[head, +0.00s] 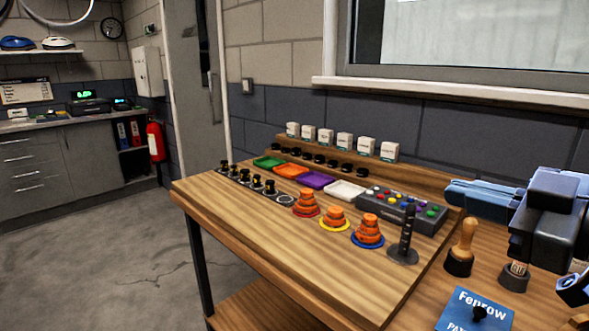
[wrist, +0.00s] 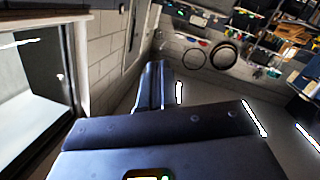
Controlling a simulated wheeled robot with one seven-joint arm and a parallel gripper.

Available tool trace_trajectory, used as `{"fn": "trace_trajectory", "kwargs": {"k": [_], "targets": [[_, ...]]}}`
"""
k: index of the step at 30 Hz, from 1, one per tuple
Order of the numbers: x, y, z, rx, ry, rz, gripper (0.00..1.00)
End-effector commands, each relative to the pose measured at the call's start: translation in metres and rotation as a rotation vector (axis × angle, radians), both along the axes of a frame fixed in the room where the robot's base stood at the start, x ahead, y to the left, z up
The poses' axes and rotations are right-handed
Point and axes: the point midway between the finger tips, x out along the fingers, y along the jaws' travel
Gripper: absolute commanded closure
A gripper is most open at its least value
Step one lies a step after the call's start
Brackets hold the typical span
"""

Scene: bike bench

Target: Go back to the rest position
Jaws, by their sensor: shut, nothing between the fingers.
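My gripper (head: 452,193) is at the right of the head view, raised near the right end of the wooden bench (head: 235,205). Its fingers point left. In the wrist view my gripper (wrist: 154,84) shows its fingers together with nothing between them. No object is held. The fingers appear clear of the things on the bench.
Orange stacked pieces (head: 306,203), a black upright post (head: 404,240) and a button box (head: 400,211) stand on the bench. A wooden-handled stamp (head: 462,248) and a blue card (head: 470,312) are near my arm. The window (head: 470,45) is behind. Floor at left is clear.

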Motion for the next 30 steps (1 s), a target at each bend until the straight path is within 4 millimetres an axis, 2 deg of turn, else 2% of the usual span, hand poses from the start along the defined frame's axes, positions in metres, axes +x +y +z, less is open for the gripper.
{"fn": "trace_trajectory", "kwargs": {"k": [1, 8, 14, 20, 23, 30], "targets": [[0.001, 0.008, -0.004, 0.080, -0.007, -0.020, 1.00], [0.000, 0.023, -0.029, 0.393, -0.016, -0.160, 1.00], [-0.018, 0.034, -0.073, 0.595, 0.023, -0.299, 1.00], [-0.055, 0.044, -0.129, 0.716, 0.088, -0.442, 1.00], [-0.081, 0.048, -0.157, 0.744, 0.123, -0.511, 1.00], [-0.160, 0.053, -0.214, 0.725, 0.199, -0.642, 1.00]]}}
